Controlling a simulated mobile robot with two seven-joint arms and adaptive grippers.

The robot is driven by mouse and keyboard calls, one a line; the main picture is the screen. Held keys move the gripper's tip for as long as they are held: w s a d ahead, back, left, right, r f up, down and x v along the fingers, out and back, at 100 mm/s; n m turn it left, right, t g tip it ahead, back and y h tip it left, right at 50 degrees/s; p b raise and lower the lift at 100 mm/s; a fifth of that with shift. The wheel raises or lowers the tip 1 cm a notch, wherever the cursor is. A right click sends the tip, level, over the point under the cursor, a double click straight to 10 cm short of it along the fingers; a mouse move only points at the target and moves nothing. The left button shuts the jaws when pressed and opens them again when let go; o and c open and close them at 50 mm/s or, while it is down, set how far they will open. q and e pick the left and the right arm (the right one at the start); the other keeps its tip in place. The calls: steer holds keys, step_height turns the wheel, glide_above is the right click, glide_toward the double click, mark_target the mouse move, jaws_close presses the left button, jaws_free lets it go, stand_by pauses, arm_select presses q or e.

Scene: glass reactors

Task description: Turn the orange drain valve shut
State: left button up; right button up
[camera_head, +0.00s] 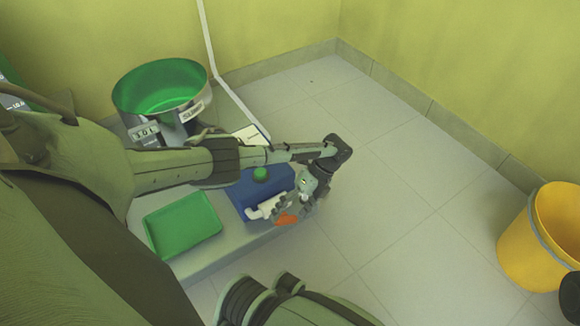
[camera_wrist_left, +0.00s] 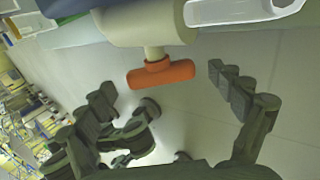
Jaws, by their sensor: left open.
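The orange drain valve (camera_head: 287,219) is a short bar handle under a white pipe on the front of a blue box (camera_head: 251,190). In the left wrist view the orange handle (camera_wrist_left: 161,74) hangs on a pale stem below a cream-coloured fitting (camera_wrist_left: 140,22). My left gripper (camera_head: 292,208) is at the valve in the head view and partly covers it. In the left wrist view its fingers (camera_wrist_left: 163,82) are spread wide, one on each side of the handle, with visible gaps. The fingers do not appear to touch it. My right gripper's fingers cannot be seen.
The blue box with a green knob (camera_head: 260,174) stands on a grey bench (camera_head: 205,264) beside a green tray (camera_head: 182,224). A steel pot with green inside (camera_head: 162,88) stands behind my left arm. A yellow bucket (camera_head: 545,240) is at right. The tiled floor between is clear.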

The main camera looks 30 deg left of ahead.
arm_select(q)
steer(key=v, duration=1.2)
